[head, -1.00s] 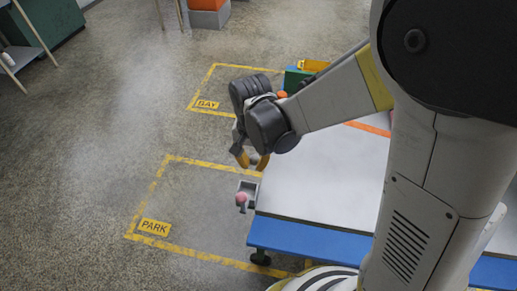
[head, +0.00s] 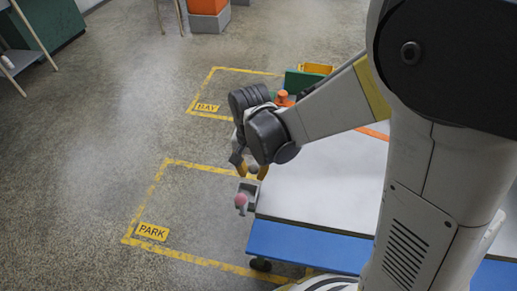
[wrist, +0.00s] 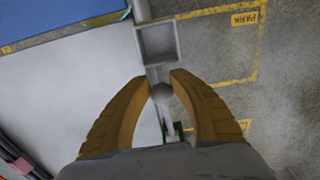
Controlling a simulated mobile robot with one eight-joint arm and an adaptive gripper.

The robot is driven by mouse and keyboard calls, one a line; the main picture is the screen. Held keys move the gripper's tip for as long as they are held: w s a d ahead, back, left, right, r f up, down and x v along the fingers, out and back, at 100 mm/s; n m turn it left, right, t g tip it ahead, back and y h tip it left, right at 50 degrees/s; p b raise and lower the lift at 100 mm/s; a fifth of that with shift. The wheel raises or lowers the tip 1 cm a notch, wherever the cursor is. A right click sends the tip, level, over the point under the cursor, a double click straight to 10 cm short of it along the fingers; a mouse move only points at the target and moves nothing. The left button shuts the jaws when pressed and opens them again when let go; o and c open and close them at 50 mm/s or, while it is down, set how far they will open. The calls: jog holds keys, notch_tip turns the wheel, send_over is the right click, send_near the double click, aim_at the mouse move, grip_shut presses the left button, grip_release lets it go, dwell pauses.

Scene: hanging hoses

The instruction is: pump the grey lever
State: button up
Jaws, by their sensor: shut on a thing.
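In the head view my gripper (head: 250,170) is at the table's left edge, just above a small grey square holder (head: 249,186). The lever is hidden behind my gripper there. The open square holder (wrist: 158,42) is just above the fingertips in the wrist view.
A pink knob (head: 241,201) hangs at the holder's front. The white table (head: 320,190) has a blue edge (head: 310,241). An orange piece (head: 284,98) and a green panel (head: 301,80) stand at the far end. Floor areas marked PARK (head: 152,231) and BAY (head: 207,107) are clear.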

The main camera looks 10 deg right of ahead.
jog(key=shift+s+f+b, duration=0.1)
jog(key=shift+f+b, duration=1.3)
jog(key=shift+f, duration=0.25)
jog(key=shift+f, duration=0.8)
jog(key=shift+r, duration=0.1)
jog(key=r+p, duration=0.6)
jog(key=r, duration=0.2)
jog(key=shift+w+r, duration=0.15)
jog(key=shift+w, duration=0.05)
jog(key=shift+w+d+r+p, duration=0.1)
jog(key=shift+w+r+p, duration=0.2)
jog(key=shift+r+p, duration=0.35)
jog(key=shift+w+d+r+p, duration=0.15)
jog(key=shift+w+r+p, duration=0.15)
jog(key=shift+r+p, duration=0.35)
jog(key=shift+w+d+r+p, duration=0.1)
jog(key=shift+w+r+p, duration=0.2)
jog(key=shift+r+p, duration=0.35)
jog(key=shift+r, duration=0.1)
